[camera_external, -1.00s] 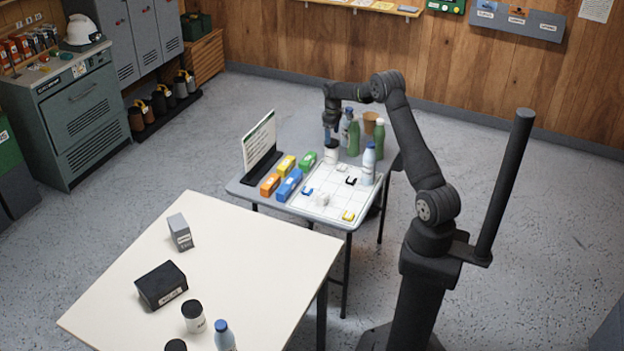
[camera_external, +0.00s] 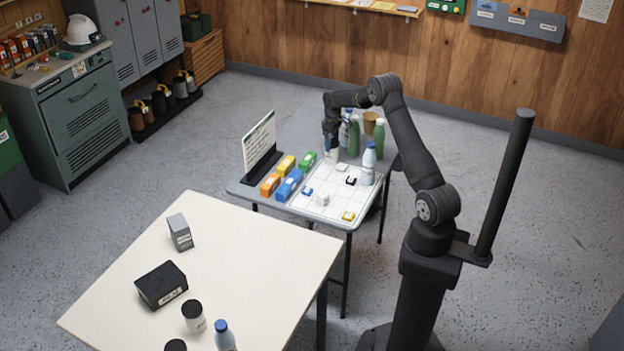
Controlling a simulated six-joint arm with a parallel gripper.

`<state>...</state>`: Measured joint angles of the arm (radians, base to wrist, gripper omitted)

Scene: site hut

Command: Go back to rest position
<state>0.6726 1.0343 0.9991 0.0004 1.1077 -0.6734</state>
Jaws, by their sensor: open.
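My gripper (camera_external: 331,145) points down over the far part of the grey folding table (camera_external: 236,187). It is open. A white jar (camera_external: 331,156) stands upright on the table directly below it, and the fingers cover the jar's dark top. I cannot tell whether the fingers touch the jar. My arm reaches from its base at the right, up and over to the table.
Green bottles (camera_external: 354,138), a blue-capped bottle (camera_external: 368,165) and a brown cup (camera_external: 370,121) stand close right of my gripper. Coloured blocks (camera_external: 289,185) and an upright board (camera_external: 259,146) are at left. The cream table (camera_external: 250,265) in front has free room.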

